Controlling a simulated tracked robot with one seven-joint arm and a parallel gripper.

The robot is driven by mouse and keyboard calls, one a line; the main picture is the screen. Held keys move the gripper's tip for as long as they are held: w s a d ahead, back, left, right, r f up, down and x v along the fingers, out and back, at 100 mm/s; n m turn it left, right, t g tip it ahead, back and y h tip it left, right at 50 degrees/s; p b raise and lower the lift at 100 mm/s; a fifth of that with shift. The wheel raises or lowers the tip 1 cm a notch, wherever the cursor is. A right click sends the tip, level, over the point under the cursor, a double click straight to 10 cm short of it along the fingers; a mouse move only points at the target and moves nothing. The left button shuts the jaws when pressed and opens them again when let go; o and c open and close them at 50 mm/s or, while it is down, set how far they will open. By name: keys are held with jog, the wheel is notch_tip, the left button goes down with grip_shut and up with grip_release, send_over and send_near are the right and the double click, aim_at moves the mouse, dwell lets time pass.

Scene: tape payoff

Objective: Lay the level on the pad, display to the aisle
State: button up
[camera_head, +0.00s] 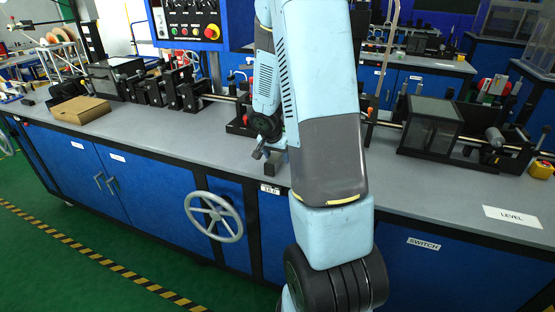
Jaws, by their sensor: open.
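A white pad marked LEVEL (512,216) lies flat on the grey bench top at the right, near the front edge, with nothing on it. My gripper (262,153) is low over the middle of the bench, left of my forearm and well left of the pad. It is small and partly hidden by my arm, and is open. A small grey block-like shape (276,164) shows just below it; I cannot tell whether this is the level or a gripper part. No level with a readable display can be made out.
The grey bench top (180,135) is clear left of my gripper. A cardboard box (80,110), black machine blocks (160,88) and a clear-sided case (432,125) stand along it. A control panel (190,20) overhangs at the back. A handwheel (215,216) juts from the front.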

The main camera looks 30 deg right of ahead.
grip_shut()
dwell(0.5)
